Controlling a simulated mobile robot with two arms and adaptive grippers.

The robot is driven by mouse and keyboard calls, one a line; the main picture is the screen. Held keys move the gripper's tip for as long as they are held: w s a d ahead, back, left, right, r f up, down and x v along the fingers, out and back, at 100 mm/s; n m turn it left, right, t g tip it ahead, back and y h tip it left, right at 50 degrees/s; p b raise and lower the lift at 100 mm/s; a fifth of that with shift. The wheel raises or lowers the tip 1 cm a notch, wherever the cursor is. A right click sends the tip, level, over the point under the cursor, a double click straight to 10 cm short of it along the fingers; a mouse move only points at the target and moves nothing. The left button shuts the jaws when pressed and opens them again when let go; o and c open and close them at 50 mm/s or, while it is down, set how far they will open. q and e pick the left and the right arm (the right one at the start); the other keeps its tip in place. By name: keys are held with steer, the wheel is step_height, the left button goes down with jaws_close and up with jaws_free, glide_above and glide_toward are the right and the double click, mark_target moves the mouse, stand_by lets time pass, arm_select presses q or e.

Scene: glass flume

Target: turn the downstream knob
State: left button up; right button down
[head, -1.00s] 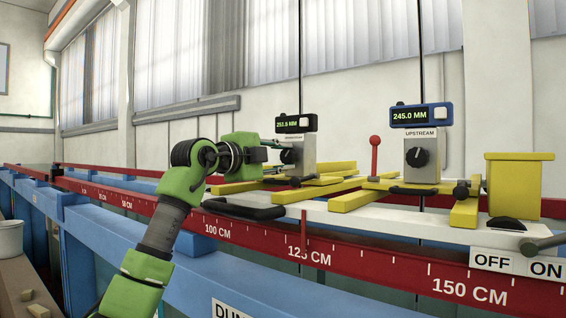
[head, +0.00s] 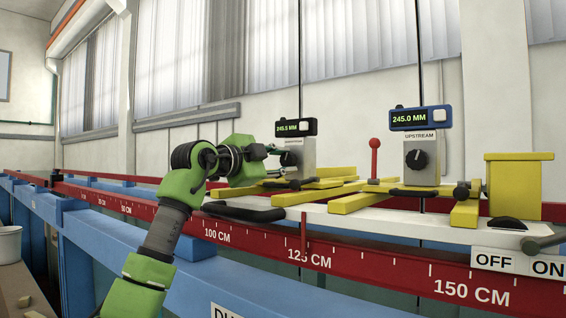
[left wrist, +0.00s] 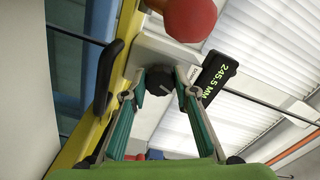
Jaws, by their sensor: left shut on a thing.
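The downstream knob (left wrist: 158,82) is a round black knob with a pale mark, on the light grey box (head: 302,153). In the head view it is mostly hidden behind my left gripper (head: 282,157). In the left wrist view my left gripper (left wrist: 158,76) has one finger on each side of the knob, and it is shut on it. The downstream display (head: 296,127) reads 245.5 MM, and it also shows in the left wrist view (left wrist: 216,71). My right gripper is not in view.
The upstream knob (head: 417,158) stands to the right, under a blue display (head: 421,117) reading 245.0 MM. A red-balled lever (head: 375,145) stands between the boxes. Yellow bars (head: 365,201) and a black handle (head: 243,212) lie near my left arm.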

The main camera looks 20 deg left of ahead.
arm_select(q)
steer(key=o, duration=1.1)
steer(key=v, duration=1.2)
steer(key=shift+f, duration=0.1)
